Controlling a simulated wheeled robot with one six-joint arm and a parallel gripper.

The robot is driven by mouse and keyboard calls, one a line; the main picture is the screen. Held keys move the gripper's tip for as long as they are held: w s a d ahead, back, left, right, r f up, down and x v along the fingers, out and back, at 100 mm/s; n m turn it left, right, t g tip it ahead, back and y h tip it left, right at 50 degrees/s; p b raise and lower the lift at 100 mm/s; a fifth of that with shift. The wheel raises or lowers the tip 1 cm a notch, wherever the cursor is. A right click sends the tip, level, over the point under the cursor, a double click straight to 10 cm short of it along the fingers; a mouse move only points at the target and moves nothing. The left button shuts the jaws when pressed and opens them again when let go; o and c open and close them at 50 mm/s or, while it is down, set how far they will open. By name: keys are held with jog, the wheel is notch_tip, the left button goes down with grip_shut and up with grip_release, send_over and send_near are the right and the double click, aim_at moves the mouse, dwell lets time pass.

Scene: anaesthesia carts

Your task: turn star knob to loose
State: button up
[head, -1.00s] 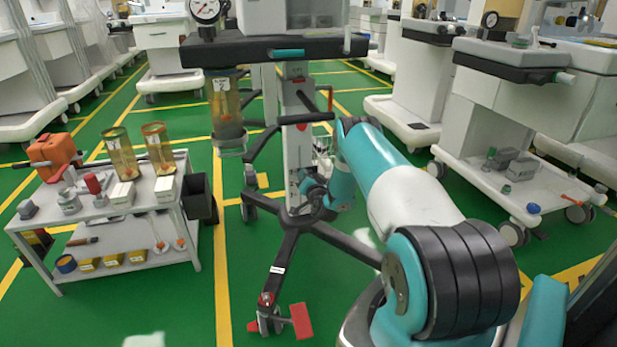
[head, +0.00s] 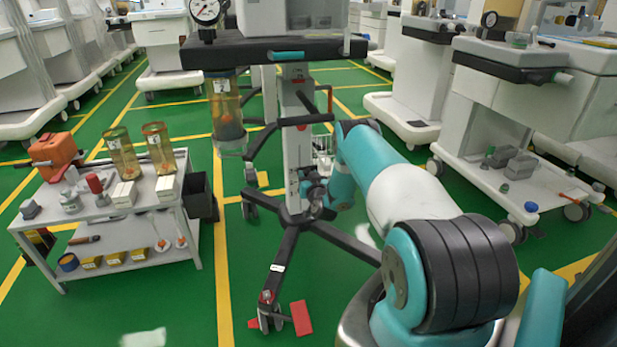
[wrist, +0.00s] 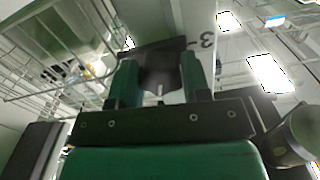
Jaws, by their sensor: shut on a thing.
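In the wrist view, my gripper (wrist: 160,85) has its two green fingers on either side of a dark knob (wrist: 160,68), which I take to be the star knob. The fingers are shut on it, and its lobes are mostly hidden. A pale column with a dark mark rises behind it. In the head view, my arm reaches to the cart's white column (head: 298,150), low under the tray. The gripper and knob are too small and covered there to make out.
A wire basket (wrist: 60,45) hangs close at the left in the wrist view. In the head view, the cart's dark legs (head: 280,250) spread over the green floor. A side table (head: 150,210) with canisters stands left. Another cart (head: 520,130) stands right.

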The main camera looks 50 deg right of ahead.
jog(key=shift+s+f, duration=0.15)
jog(key=o, duration=0.6)
jog(key=shift+d, duration=0.1)
jog(key=shift+o, duration=0.2)
jog(key=p+v, duration=1.7)
jog(key=p, duration=0.2)
jog(key=shift+a, duration=0.25)
jog(key=shift+s, duration=0.15)
